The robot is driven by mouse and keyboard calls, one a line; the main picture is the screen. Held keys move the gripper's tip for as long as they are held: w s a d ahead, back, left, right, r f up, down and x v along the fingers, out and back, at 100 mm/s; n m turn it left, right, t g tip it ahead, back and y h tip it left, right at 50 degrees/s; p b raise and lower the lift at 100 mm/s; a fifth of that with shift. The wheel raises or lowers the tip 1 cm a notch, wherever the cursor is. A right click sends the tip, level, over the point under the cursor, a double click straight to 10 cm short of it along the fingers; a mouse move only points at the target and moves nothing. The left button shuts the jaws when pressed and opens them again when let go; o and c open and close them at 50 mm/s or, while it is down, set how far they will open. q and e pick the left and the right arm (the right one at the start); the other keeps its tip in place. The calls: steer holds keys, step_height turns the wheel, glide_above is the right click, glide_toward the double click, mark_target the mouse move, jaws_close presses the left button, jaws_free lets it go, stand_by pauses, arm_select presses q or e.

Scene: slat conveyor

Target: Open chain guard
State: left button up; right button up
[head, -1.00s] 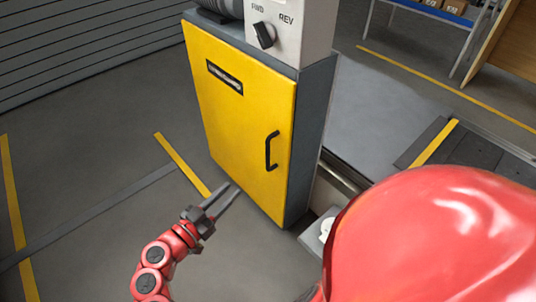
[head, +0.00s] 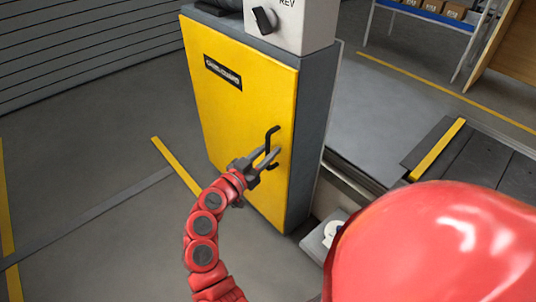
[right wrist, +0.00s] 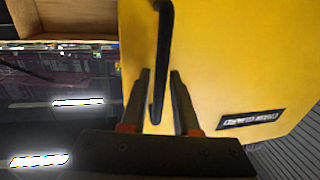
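The chain guard is a yellow door (head: 225,120) on a grey cabinet, and it looks shut. Its black bar handle (head: 270,140) is near the door's right edge; it also shows in the right wrist view (right wrist: 162,50). My right gripper (head: 271,156) is at the handle. In the right wrist view its two fingers (right wrist: 160,78) stand apart on either side of the bar, with gaps beside it, so it is open around the handle. The fingers partly cover the handle's lower part in the head view. My left gripper is not in view.
A grey control box with a black knob (head: 264,21) sits on top of the cabinet. The slat conveyor (head: 475,160) lies to the right. A white round object (head: 333,230) is low beside the cabinet. Floor in front and left is clear, with yellow lines.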

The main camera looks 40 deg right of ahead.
jaws_close()
stand_by(1.5)
